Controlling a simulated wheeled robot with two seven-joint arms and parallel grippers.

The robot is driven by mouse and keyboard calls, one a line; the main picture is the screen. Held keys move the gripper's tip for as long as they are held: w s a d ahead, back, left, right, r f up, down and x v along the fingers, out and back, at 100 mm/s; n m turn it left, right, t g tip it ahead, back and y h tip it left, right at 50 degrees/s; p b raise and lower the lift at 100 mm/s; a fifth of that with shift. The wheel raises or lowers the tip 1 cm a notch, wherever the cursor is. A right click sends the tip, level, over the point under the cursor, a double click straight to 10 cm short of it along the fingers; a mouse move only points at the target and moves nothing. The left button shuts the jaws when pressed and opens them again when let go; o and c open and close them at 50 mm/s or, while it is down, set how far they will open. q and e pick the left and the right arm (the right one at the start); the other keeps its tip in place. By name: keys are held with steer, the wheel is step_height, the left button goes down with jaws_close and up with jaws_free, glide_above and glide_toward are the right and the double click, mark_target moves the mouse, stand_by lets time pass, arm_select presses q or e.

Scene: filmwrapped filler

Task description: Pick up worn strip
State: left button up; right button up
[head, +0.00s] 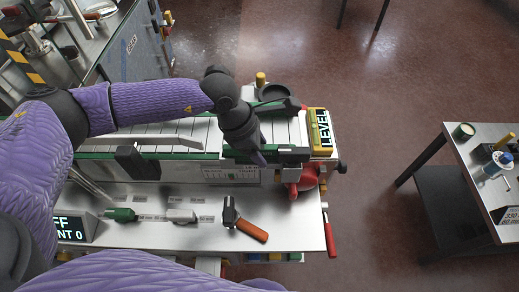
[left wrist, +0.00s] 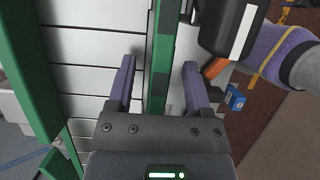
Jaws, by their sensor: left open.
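A long green strip (left wrist: 160,62) with darker patches runs along the near edge of the white-slatted conveyor; it looks like the worn strip, but I cannot be sure. In the left wrist view my left gripper (left wrist: 158,82) is open, with one purple finger on each side of this strip and nothing gripped. In the head view the left gripper (head: 258,156) points down at the conveyor's near edge, towards its right end, and hides part of the edge there. I cannot tell whether the fingers touch the strip. My right gripper does not show.
A yellow level (head: 320,132) stands at the conveyor's right end, near a red clamp-like part (head: 304,180). A side table (head: 465,160) stands at right.

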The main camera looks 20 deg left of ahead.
arm_select(q)
jaws_close()
